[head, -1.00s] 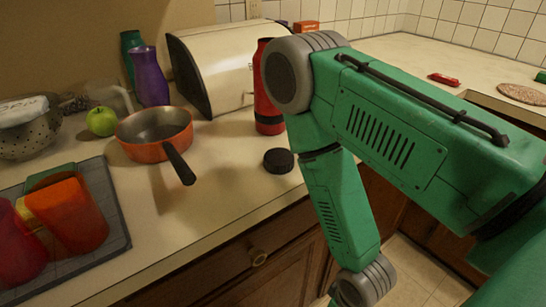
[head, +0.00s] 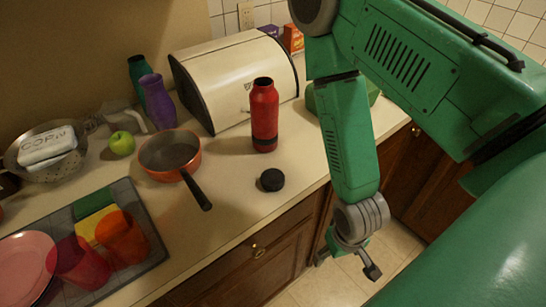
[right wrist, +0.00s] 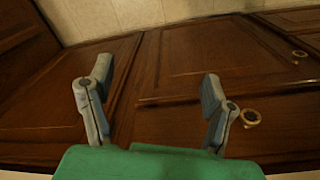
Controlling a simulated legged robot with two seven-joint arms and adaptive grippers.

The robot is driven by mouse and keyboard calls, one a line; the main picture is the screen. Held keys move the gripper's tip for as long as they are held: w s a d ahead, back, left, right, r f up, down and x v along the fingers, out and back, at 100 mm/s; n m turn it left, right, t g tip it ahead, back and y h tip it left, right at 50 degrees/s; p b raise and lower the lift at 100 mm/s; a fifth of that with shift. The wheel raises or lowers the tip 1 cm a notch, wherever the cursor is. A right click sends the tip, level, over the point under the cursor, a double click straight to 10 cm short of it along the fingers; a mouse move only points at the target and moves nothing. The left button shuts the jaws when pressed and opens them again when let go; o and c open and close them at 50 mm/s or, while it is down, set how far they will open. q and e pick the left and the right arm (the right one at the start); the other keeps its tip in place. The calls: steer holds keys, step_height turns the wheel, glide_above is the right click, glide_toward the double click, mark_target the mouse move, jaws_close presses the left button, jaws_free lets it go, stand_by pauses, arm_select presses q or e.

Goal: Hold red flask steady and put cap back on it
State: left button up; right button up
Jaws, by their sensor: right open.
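The red flask (head: 264,116) stands upright on the counter, in front of the cream bread box. Its top looks dark and open, with no cap on it. The black cap (head: 271,180) lies on the counter in front of the flask, near the counter's front edge. My right gripper (head: 346,268) is open and empty, hanging low in front of the cabinets, below the counter edge and to the right of the cap. In the right wrist view my right gripper (right wrist: 154,95) has its fingers wide apart, with only cabinet doors behind. My left gripper is not in view.
A copper pan (head: 170,153) sits left of the flask, its handle pointing toward the front edge. The bread box (head: 232,75) stands behind. A drying mat (head: 151,247) with cups and plates lies front left. Counter around the cap is clear.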

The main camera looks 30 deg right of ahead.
steer(key=w+d+r+m+p, duration=0.1)
steer(key=w+r+m, duration=0.2)
steer(key=r, duration=0.2)
steer(key=m+t+y, duration=0.3)
steer(key=m, duration=2)
glide_toward(279, 175)
steer(key=b+x, duration=0.3)
steer(key=x, duration=0.1)
steer(key=shift+f, duration=0.4)
steer(key=shift+w+a+f, duration=0.1)
steer(key=shift+w, duration=0.05)
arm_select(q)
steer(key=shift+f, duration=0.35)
arm_select(e)
steer(key=shift+a, duration=0.15)
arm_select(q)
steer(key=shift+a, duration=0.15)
arm_select(e)
steer(key=shift+a, duration=0.15)
